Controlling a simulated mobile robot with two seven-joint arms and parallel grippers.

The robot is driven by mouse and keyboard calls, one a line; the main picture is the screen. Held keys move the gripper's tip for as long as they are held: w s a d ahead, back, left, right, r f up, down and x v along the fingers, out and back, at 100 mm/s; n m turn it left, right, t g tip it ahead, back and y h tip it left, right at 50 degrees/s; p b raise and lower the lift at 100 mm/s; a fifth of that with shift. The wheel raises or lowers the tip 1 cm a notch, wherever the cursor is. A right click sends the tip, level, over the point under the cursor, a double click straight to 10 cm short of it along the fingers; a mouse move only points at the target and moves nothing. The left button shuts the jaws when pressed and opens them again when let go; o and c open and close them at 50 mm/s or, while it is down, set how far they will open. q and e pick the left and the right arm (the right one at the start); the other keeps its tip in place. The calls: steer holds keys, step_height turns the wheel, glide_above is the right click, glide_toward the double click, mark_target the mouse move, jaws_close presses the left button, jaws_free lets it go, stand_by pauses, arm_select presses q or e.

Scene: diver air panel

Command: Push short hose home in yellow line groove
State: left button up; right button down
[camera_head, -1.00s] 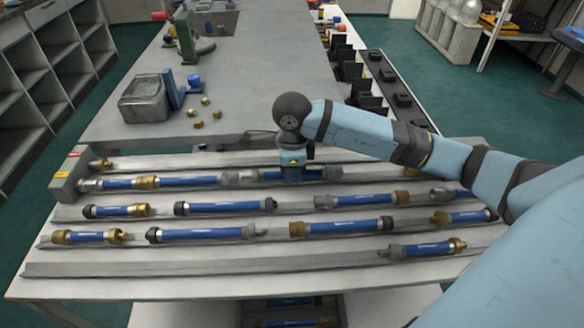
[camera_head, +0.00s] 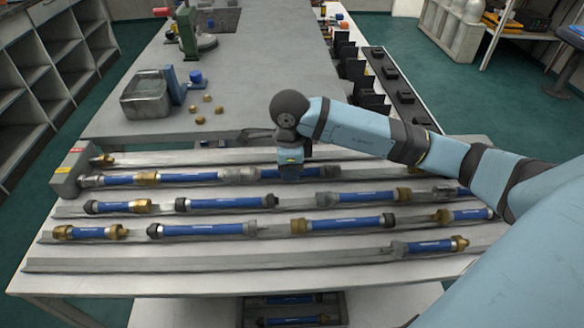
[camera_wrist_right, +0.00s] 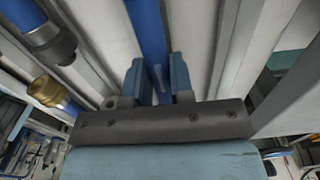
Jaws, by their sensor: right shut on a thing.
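My right gripper (camera_head: 290,176) points down over the second groove from the back and is shut on a short blue hose (camera_head: 319,172). The hose lies along that groove, with a grey end at its right. In the right wrist view the blue hose (camera_wrist_right: 149,35) runs between the two fingers (camera_wrist_right: 159,85). To its left in the same line are a grey coupling (camera_head: 238,174), a blue hose section and a brass coupling (camera_head: 147,178). A grey end block (camera_head: 70,172) with red and yellow labels stands at the left. Whether the held hose's left end is fully seated I cannot tell.
Several other blue hoses lie in the nearer grooves, such as one (camera_head: 225,203) just in front. The front groove (camera_head: 200,266) is bare on its left. A metal bin (camera_head: 147,100) and loose brass fittings (camera_head: 207,98) stand on the bench behind.

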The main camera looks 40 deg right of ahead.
steer(key=shift+w+a, duration=0.6)
steer(key=shift+a, duration=0.35)
steer(key=c, duration=0.9)
jaws_free()
step_height(320, 180, up, 14)
steer(key=shift+f+p, duration=0.1)
steer(key=shift+p, duration=0.75)
